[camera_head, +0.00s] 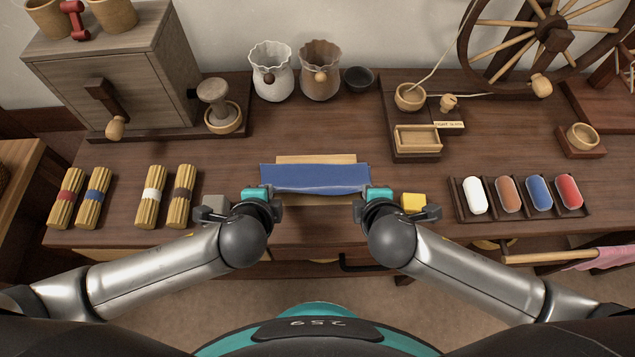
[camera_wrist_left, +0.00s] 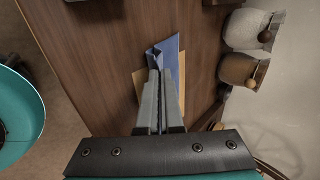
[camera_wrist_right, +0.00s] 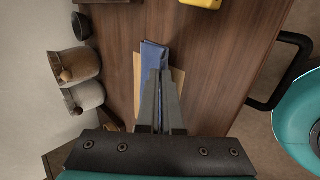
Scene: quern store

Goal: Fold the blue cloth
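The blue cloth (camera_head: 315,180) is a narrow band stretched left to right between my two grippers, over a pale wooden board (camera_head: 316,159) at the middle of the table. My left gripper (camera_head: 262,190) is shut on the cloth's left end, which looks bunched between the fingers in the left wrist view (camera_wrist_left: 157,58). My right gripper (camera_head: 371,190) is shut on its right end, also seen in the right wrist view (camera_wrist_right: 154,60). The cloth hides the middle of the board. I cannot tell how far the cloth is above it.
Bundles of yellow sticks (camera_head: 150,197) lie at left. A grey block (camera_head: 215,204) and a yellow block (camera_head: 413,202) sit beside my grippers. A rack of coloured pieces (camera_head: 507,217) is at right. Jars (camera_head: 320,78), a cabinet (camera_head: 115,75) and a spinning wheel (camera_head: 553,38) stand behind.

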